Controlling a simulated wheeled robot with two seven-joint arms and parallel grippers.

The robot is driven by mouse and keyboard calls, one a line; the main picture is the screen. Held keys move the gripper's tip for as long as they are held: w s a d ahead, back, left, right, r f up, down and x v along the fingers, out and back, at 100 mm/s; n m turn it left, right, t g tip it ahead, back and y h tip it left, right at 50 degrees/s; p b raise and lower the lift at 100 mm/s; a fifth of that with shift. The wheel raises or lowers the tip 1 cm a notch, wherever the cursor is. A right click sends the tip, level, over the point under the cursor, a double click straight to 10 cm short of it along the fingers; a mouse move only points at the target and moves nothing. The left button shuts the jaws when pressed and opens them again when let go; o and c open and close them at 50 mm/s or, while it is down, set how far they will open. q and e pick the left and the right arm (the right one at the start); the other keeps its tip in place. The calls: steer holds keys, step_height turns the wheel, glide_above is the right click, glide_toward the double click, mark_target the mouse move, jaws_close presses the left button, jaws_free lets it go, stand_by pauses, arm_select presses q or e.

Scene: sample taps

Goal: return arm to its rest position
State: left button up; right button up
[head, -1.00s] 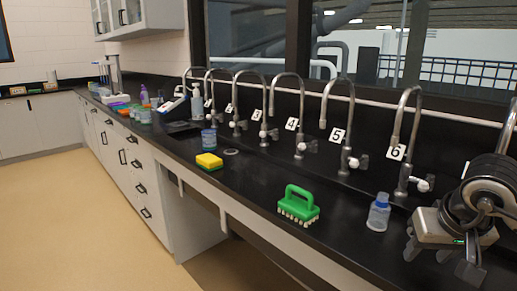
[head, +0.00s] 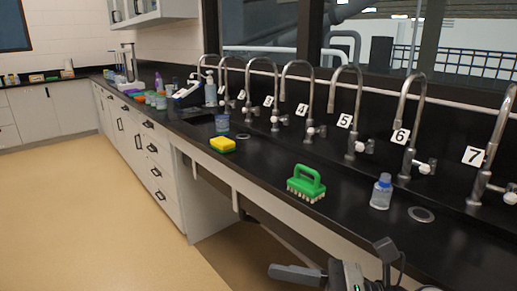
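My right gripper (head: 328,257) is low at the bottom edge, in front of the counter's front edge. Its two dark fingers are spread apart with nothing between them. Most of the arm behind it is cut off by the frame. My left gripper is not in view.
A black counter (head: 345,222) runs along the wall with numbered taps, including tap 6 (head: 408,140) and tap 7 (head: 490,155). The floor (head: 80,200) at left is clear.

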steer(key=w+d+f+m+t+h, duration=0.1)
steer(key=d+f+m+t+h, duration=0.3)
steer(key=m, duration=0.7)
steer(key=w+d+f+m+t+h, duration=0.1)
steer(key=w+f+m+t+h, duration=0.3)
steer(key=m, duration=0.8)
steer(key=s+d+f+m+t+h, duration=0.1)
steer(key=d+f+m+t+h, duration=0.15)
steer(key=m+t, duration=0.6)
steer(key=s+d+f+m+g+h, duration=0.1)
steer(key=s+f+m+g+h, duration=0.1)
steer(key=s+f+m+g, duration=0.2)
steer(key=s+d+f+m+g+h, duration=0.1)
steer(key=s+f+m+g, duration=0.4)
steer(key=f+m, duration=0.6)
steer(key=shift+s+d+f+m+h, duration=0.15)
steer(key=shift+s+d+m+h, duration=0.15)
steer(key=shift+s+m+h, duration=0.5)
steer(key=shift+w+m+g, duration=0.25)
steer(key=shift+w+m, duration=0.05)
steer(key=shift+m, duration=0.05)
